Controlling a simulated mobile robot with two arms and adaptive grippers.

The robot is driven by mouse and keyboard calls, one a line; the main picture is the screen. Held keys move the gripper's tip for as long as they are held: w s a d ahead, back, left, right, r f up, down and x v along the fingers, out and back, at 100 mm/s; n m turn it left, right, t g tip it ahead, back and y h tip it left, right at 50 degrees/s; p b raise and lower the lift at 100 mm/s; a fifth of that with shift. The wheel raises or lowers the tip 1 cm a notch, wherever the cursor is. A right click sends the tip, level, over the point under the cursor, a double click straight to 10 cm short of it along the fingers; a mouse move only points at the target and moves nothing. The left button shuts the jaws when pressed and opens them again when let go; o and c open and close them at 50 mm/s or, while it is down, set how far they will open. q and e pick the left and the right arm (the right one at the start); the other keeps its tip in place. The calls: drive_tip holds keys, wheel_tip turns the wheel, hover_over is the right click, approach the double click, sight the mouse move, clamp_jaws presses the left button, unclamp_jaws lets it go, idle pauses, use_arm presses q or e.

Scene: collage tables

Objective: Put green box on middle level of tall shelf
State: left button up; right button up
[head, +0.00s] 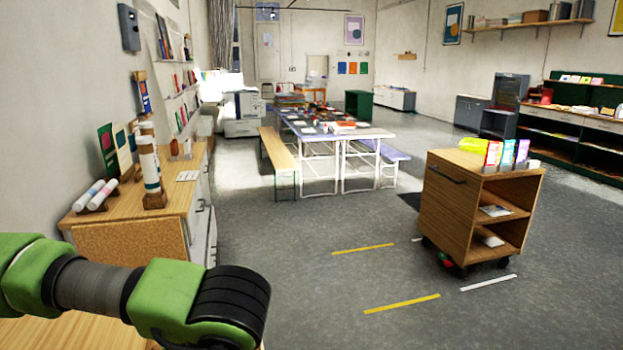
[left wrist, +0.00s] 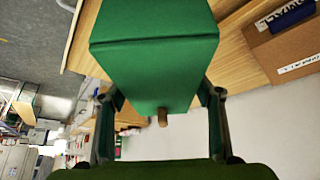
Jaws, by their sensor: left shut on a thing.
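The green box (left wrist: 155,65) fills the upper middle of the left wrist view. My left gripper (left wrist: 162,97) is shut on it, with one dark finger on each side. Wooden furniture surfaces show behind the box. In the head view my left arm comes in at the lower left, and neither its gripper nor the box shows there. My right gripper is in neither view. I cannot tell which unit is the tall shelf; a dark shelf unit (head: 505,104) stands at the far right in the head view.
A wooden cabinet (head: 125,240) with rolls and cards stands at the left. A wooden cart (head: 450,205) with open shelves stands at the right. A long table (head: 365,133) with benches is farther back. The floor between cabinet and cart is clear. A cardboard box (left wrist: 285,50) shows in the wrist view.

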use_arm(q)
drive_tip(key=r+m, duration=0.1)
drive_tip(key=m, duration=0.1)
drive_tip(key=w+r+m+t+h, duration=0.1)
drive_tip(key=r+m, duration=0.1)
drive_tip(key=r+m+t+h, duration=0.1)
drive_tip(key=m, duration=0.1)
drive_tip(key=shift+w+a+r, duration=0.2)
drive_tip(key=shift+w+a, duration=0.05)
drive_tip(key=shift+a, duration=0.15)
drive_tip(key=shift+w+r+m+t+h, duration=0.1)
drive_tip(key=shift+r+m+t+h, duration=0.1)
drive_tip(key=shift+r+m+h, duration=0.3)
drive_tip(key=shift+r+m+t+h, duration=0.2)
drive_tip(key=shift+m, duration=0.5)
drive_tip(key=w+r+m+h, duration=0.1)
drive_tip(key=w+r+m, duration=0.1)
drive_tip(key=w, duration=0.6)
drive_tip(key=shift+m+h, duration=0.4)
drive_tip(key=shift+m, duration=0.3)
drive_tip(key=shift+d, duration=0.1)
